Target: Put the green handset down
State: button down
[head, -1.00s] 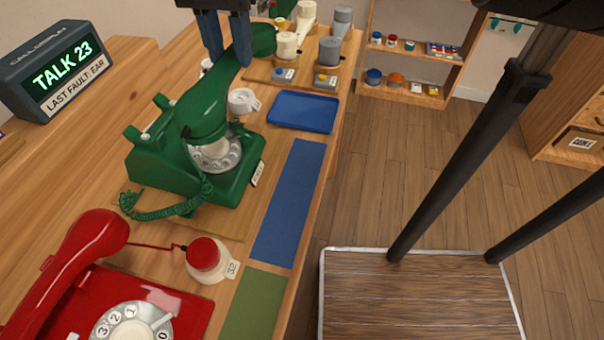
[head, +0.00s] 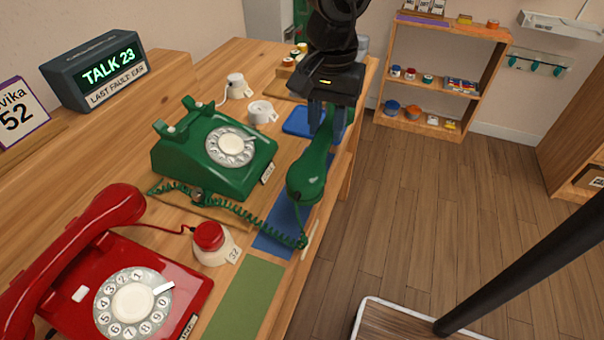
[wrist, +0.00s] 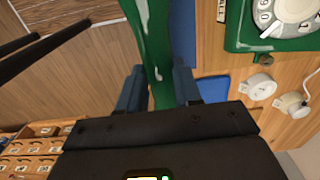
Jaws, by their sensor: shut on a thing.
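The green handset (head: 308,175) is in my gripper (head: 328,112), to the right of the green phone. My gripper is shut on its handle; in the wrist view the handset (wrist: 155,50) runs between the two fingers. The handset's near end hangs over the blue mat (head: 273,242) by the table's right edge; I cannot tell whether it touches. Its coiled cord (head: 255,212) runs back to the green phone (head: 200,158). The phone's cradle (head: 170,125) is empty, and its dial (head: 231,146) is uncovered. The blue tray (head: 298,123) is partly hidden behind my gripper.
A red phone (head: 110,285) with its handset on stands at front left. A red-topped bell-like piece (head: 209,238) and a green mat (head: 243,298) are nearby. White cups (head: 262,112) stand behind the green phone. A display (head: 97,72) reads "TALK 23". Open floor lies right.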

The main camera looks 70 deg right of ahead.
jog(key=shift+w+a+f, duration=0.5)
jog(key=shift+a+f, duration=0.45)
jog(key=shift+f, duration=0.35)
jog(key=shift+w+a+f, duration=0.5)
jog(key=shift+a+f, duration=0.4)
jog(key=shift+f, duration=0.35)
jog(key=shift+w+a+f, duration=0.5)
jog(key=shift+a+f, duration=0.45)
jog(key=shift+f, duration=0.35)
jog(key=shift+f, duration=0.15)
jog(key=c, duration=0.8)
grip_release()
